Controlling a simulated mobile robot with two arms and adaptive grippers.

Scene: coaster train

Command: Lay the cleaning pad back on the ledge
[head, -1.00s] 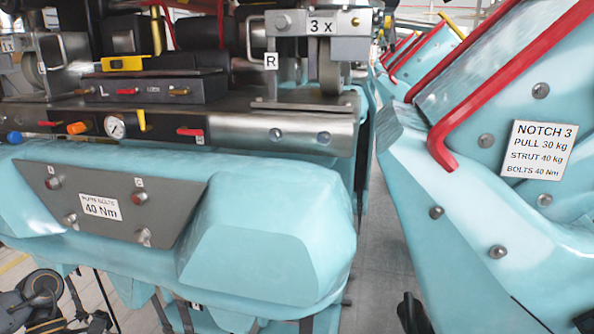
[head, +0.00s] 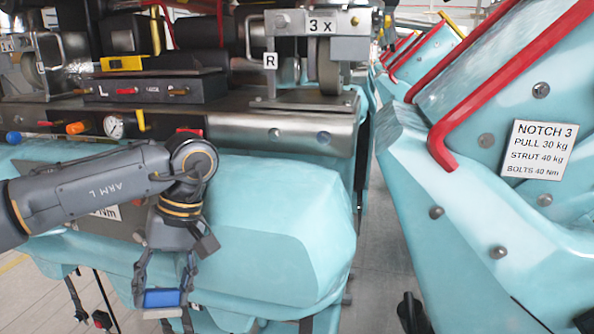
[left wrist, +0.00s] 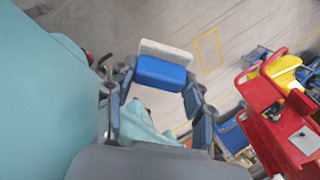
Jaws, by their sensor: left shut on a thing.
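The cleaning pad (head: 162,298) is a blue block held low in front of the teal car body. In the left wrist view the pad (left wrist: 160,74) shows a blue body with a white layer on its far side. My left gripper (head: 164,290) points down and is shut on the pad, with one finger on each side. A metal ledge (head: 235,124) runs across the car above the teal body, and the pad is well below it and apart from it. My right gripper is not in view.
On the ledge's left part are a pressure gauge (head: 115,127), an orange knob (head: 77,128) and a red lever (head: 188,131). A dark box (head: 150,88) stands behind them. A teal panel with a red bar (head: 445,140) stands right, across a narrow floor gap.

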